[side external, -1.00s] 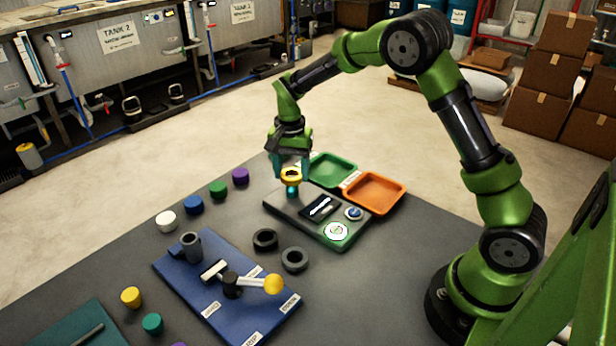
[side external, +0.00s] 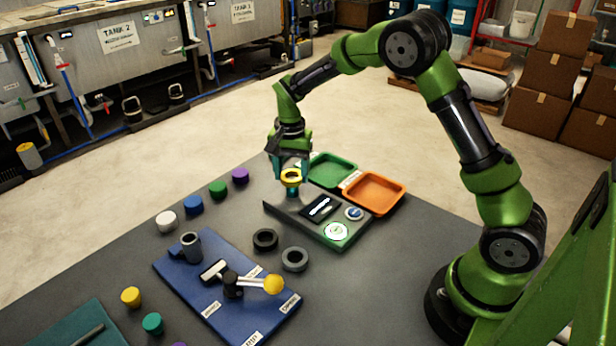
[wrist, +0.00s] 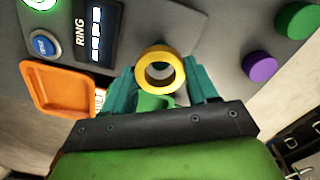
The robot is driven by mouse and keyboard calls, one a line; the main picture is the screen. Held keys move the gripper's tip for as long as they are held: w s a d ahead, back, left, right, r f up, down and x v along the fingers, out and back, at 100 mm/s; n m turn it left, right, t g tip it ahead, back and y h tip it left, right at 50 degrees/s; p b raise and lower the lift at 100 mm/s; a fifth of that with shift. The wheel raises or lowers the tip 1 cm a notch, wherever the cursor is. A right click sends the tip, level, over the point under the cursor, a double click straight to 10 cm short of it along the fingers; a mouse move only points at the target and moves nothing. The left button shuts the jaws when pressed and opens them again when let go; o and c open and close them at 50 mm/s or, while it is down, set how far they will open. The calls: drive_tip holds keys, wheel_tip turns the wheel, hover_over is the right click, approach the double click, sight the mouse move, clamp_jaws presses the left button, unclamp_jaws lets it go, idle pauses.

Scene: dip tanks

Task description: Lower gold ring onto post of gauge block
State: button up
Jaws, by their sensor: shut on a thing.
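My gripper (side external: 291,172) is shut on the gold ring (side external: 291,180), with its hole facing roughly up and down. The ring is over the far left end of the grey gauge block (side external: 288,211). A short teal piece shows just under the ring in the side view; I cannot tell if it is the post. In the wrist view the ring (wrist: 160,52) sits between the teal fingertips (wrist: 165,82).
The block carries a dark display (side external: 320,207), a blue button (side external: 354,213) and a green-lit round (side external: 336,232). A green tray (side external: 333,168) and an orange tray (side external: 374,192) stand behind it. Dark rings (side external: 265,239) lie in front. A purple cap (side external: 241,175) stands left.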

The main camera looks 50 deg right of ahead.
drive_tip(key=shift+f, duration=1.9)
idle(0.5)
idle(0.4)
drive_tip(key=o, duration=1.3)
drive_tip(key=shift+o, duration=0.3)
drive_tip(key=shift+o, duration=0.8)
drive_tip(key=shift+r, duration=0.1)
drive_tip(key=shift+r, duration=3.9)
